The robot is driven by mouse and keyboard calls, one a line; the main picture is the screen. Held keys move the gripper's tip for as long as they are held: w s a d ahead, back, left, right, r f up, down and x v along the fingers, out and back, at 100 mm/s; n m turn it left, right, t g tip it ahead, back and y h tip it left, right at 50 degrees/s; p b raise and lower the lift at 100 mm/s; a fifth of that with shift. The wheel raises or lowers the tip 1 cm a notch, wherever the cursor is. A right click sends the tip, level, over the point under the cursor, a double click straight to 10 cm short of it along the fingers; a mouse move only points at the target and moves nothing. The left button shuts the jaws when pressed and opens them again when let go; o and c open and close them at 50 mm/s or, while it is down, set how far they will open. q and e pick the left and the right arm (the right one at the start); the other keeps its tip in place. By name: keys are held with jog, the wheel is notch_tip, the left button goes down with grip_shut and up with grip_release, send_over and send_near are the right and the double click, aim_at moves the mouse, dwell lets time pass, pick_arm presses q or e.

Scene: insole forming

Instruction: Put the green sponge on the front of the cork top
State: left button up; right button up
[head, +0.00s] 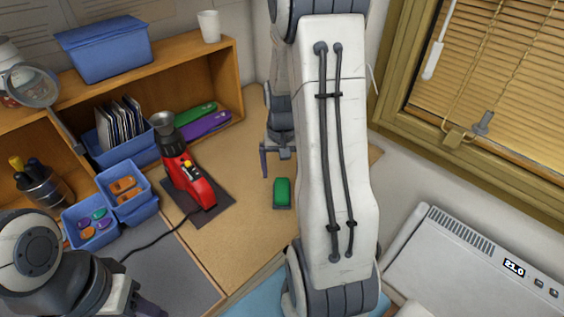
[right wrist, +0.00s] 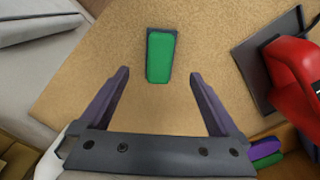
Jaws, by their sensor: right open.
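The green sponge (head: 282,192) lies on the cork top (head: 235,235), in the open middle. A dark grey border shows around it, which looks like a tray or backing. It also shows in the right wrist view (right wrist: 160,56), just beyond my fingertips and roughly centred between them. My right gripper (head: 278,172) is open and empty, close behind the sponge in the head view, with no visible contact. Its two purple-grey fingers (right wrist: 159,75) are spread wide in the wrist view. My left gripper (head: 150,308) is mostly cut off at the bottom left, so its jaws cannot be judged.
A red machine (head: 187,178) on a dark mat (head: 222,200) stands left of the sponge. Blue bins (head: 127,203) and a wooden shelf (head: 225,75) lie farther left and behind. A white appliance (head: 460,270) stands at right. Cork is clear around the sponge.

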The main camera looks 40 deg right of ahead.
jog(key=s+a+r+n, duration=0.2)
jog(key=a+r+n, duration=0.2)
jog(key=a, duration=0.7)
jog(key=s+a+r+n, duration=0.1)
jog(key=a+r+n, duration=0.35)
jog(key=a, duration=0.55)
jog(key=s+a+r+n+y, duration=0.1)
jog(key=s+a+n, duration=0.6)
jog(key=s, duration=0.6)
jog(key=a, duration=0.2)
jog(key=shift+a+r, duration=0.25)
jog(key=shift+a, duration=0.1)
